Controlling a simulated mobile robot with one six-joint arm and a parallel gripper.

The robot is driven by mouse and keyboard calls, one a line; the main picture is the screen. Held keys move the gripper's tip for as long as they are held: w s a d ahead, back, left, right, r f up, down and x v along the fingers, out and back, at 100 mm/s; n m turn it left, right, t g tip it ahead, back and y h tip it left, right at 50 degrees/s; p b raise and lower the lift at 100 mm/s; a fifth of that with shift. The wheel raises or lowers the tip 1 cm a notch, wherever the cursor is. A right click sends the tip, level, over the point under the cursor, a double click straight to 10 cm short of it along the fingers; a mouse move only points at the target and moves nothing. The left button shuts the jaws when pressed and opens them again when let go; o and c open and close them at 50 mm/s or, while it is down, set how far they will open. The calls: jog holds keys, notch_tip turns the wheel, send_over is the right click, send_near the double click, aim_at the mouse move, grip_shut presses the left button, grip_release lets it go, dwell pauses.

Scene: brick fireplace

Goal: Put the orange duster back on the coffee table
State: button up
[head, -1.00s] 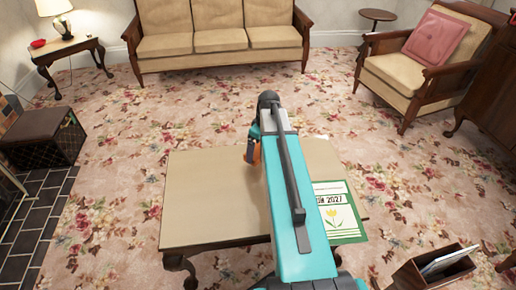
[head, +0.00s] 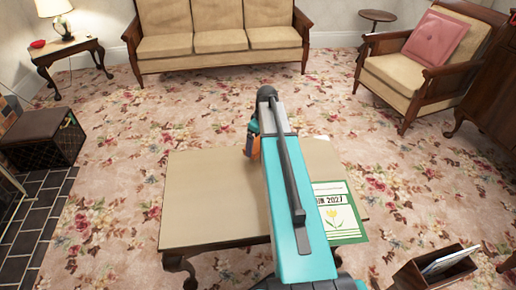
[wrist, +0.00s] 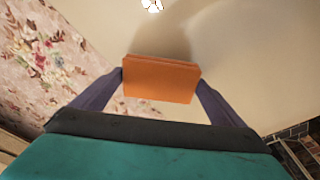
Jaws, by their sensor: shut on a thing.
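The orange duster (wrist: 161,80) shows in the wrist view as an orange block between the two fingers of my gripper (wrist: 160,86), which is shut on it. Pale table surface lies beyond it, with a soft shadow. I cannot tell whether the duster touches the table. In the head view, a small orange part of the duster (head: 256,147) shows left of my arm, over the far part of the coffee table (head: 205,205). My arm hides most of the gripper there.
A green-bordered calendar with a yellow flower (head: 341,215) lies at the table's right side. The left part of the tabletop is bare. A wooden magazine holder (head: 420,280) stands on the floor at right.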

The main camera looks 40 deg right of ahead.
aim_at(259, 145)
jog(key=shift+f, duration=1.5)
jog(key=o, duration=0.7)
jog(key=shift+f, duration=0.1)
jog(key=r, duration=0.4)
jog(key=s+r, duration=0.1)
jog(key=r, duration=0.3)
jog(key=r+p, duration=0.1)
jog(key=r, duration=0.3)
jog(key=shift+s+d, duration=0.3)
jog(key=shift+s, duration=0.05)
jog(key=shift+r, duration=0.2)
